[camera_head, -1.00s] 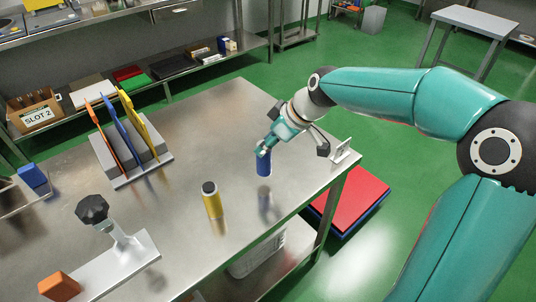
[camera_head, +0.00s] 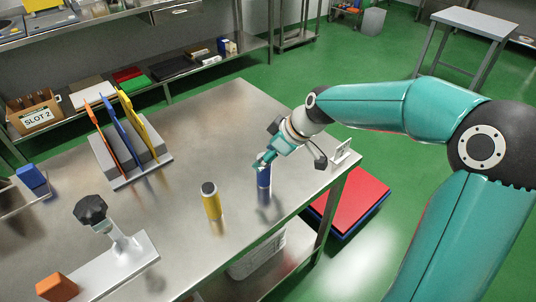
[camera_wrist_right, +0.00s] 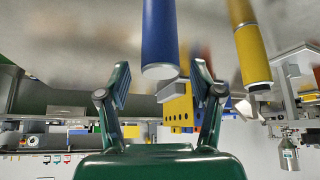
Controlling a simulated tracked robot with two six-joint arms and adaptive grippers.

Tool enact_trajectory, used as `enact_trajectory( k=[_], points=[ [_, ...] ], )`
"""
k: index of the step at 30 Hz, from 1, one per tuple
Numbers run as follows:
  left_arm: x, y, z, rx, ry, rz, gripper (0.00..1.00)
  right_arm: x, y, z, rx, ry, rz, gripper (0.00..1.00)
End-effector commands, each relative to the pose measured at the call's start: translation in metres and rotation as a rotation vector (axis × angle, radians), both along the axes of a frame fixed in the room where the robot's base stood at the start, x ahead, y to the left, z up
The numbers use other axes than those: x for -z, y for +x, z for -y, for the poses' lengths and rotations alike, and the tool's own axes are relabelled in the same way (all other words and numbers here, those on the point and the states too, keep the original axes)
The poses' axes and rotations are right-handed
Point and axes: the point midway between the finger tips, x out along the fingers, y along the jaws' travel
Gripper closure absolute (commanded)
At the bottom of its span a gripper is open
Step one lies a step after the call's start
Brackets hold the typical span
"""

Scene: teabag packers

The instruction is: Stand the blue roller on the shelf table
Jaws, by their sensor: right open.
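The blue roller (camera_head: 264,176) stands upright on the steel table (camera_head: 232,122), near its right front edge, with its reflection directly below. It also shows in the right wrist view (camera_wrist_right: 160,35), where its near end lies between the two fingertips with a gap on each side. My right gripper (camera_head: 264,161) is at the top of the roller and partly covers it. In the right wrist view my right gripper (camera_wrist_right: 160,88) has its fingers spread apart. My left gripper is not in view.
A yellow roller (camera_head: 211,201) stands left of the blue one; it also shows in the wrist view (camera_wrist_right: 250,45). A rack (camera_head: 142,177) with orange, blue and yellow boards is further left. A stand with a black knob (camera_head: 91,211) is at the front left. The table's back middle is clear.

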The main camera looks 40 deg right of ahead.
Motion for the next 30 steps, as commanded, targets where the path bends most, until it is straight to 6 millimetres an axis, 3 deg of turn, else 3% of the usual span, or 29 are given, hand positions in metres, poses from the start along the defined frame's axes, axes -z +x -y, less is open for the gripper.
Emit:
enact_trajectory(
  k=[8, 21, 30],
  points=[
    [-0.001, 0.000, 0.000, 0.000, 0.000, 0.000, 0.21, -0.011, -0.004, 0.003, 0.002, -0.001, 0.004, 0.35],
    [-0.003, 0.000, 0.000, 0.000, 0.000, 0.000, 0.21, -0.080, -0.045, 0.023, 0.004, -0.001, 0.005, 0.35],
    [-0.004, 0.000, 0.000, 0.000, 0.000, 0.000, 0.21, -0.102, -0.059, 0.030, 0.003, 0.000, 0.001, 0.35]
  ],
)
